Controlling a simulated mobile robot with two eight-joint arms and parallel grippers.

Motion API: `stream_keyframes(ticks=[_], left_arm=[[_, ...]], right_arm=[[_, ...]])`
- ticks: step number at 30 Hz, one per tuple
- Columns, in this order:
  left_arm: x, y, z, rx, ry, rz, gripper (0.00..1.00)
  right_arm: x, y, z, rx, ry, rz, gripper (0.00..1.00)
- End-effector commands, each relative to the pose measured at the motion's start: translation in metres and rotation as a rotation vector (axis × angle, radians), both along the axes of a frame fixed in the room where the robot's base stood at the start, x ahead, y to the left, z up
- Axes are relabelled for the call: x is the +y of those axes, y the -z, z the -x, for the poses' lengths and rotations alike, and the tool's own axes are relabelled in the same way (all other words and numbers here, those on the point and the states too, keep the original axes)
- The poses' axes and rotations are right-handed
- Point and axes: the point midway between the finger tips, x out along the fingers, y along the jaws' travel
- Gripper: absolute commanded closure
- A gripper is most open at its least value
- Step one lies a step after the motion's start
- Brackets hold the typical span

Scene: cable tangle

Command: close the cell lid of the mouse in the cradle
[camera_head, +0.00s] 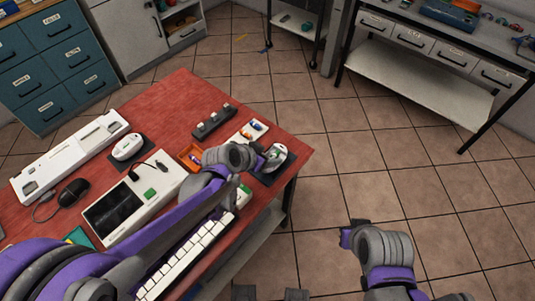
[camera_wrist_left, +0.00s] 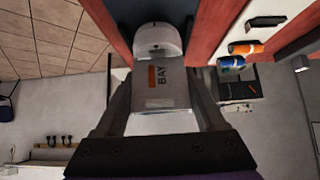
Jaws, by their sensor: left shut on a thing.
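The white mouse (camera_head: 279,156) sits on a dark pad at the red table's right corner. In the left wrist view the mouse (camera_wrist_left: 158,38) shows its rounded white end beyond my fingertips. A pale grey panel (camera_wrist_left: 145,92) with an orange mark and the letters BAY lies between the fingers; it looks like the cell lid, raised from the mouse. My left gripper (camera_head: 262,157) is at the mouse, shut on this panel. The arm hides part of the mouse and cradle in the head view. My right gripper (camera_head: 347,236) is off the table over the floor, its jaws unclear.
A white tray (camera_head: 245,134) with orange and blue cells, an orange bin (camera_head: 187,151) and a black rack (camera_head: 212,123) stand close by. A second white mouse (camera_head: 128,147), a black mouse (camera_head: 73,190) and a white keyboard (camera_head: 180,265) lie farther left. The floor to the right is clear.

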Motion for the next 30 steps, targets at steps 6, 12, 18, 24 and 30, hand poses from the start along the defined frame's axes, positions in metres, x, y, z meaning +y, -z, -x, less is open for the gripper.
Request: stream_keyframes(ticks=[6, 12, 18, 24, 30], left_arm=[[0.000, 0.000, 0.000, 0.008, 0.000, -0.006, 0.84], [-0.002, -0.001, -0.003, 0.064, 0.001, -0.048, 0.84], [-0.005, 0.000, -0.006, 0.173, 0.001, -0.128, 0.84], [-0.007, 0.002, -0.010, 0.296, 0.001, -0.217, 0.84], [-0.009, 0.005, -0.013, 0.399, 0.001, -0.291, 0.84]], right_arm=[[0.000, -0.001, 0.000, 0.000, 0.000, 0.000, 1.00], [0.000, -0.005, -0.001, -0.002, 0.000, 0.000, 1.00], [0.000, -0.011, -0.002, -0.004, 0.000, 0.000, 1.00], [0.000, -0.013, -0.003, -0.005, 0.000, 0.000, 1.00], [0.000, -0.013, -0.003, -0.005, 0.000, 0.000, 1.00]])
